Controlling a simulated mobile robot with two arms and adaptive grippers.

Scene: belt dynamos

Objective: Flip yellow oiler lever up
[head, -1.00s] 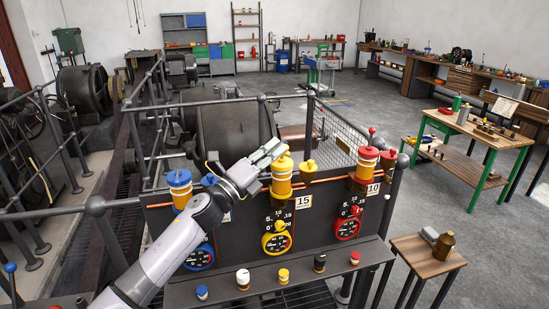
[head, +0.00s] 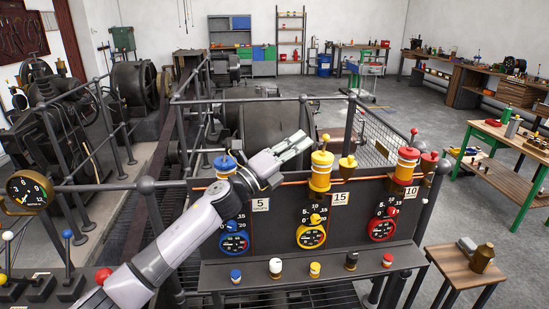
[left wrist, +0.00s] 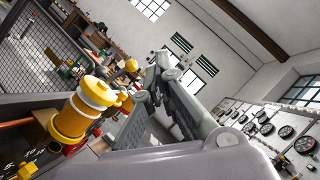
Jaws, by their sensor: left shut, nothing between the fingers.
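The yellow oiler (head: 320,172), with a white band, stands on the dark panel beside the 15 plate. A small yellow lever knob (head: 325,138) sticks up above its cap and appears upright. In the left wrist view the oiler (left wrist: 72,122) is at the left, tilted by the camera, and the knob (left wrist: 131,65) shows beyond its cap. My left gripper (head: 303,143) is shut and empty, just left of the oiler's top and apart from it in the head view. Its fingers also show in the left wrist view (left wrist: 168,80). My right gripper is not in view.
A blue oiler (head: 225,164) is partly behind my left arm. A red oiler (head: 406,165) and smaller brass cups stand to the right. Coloured dials (head: 311,236) and a shelf of small knobs (head: 275,268) lie below. Railings (head: 270,99) run behind the panel.

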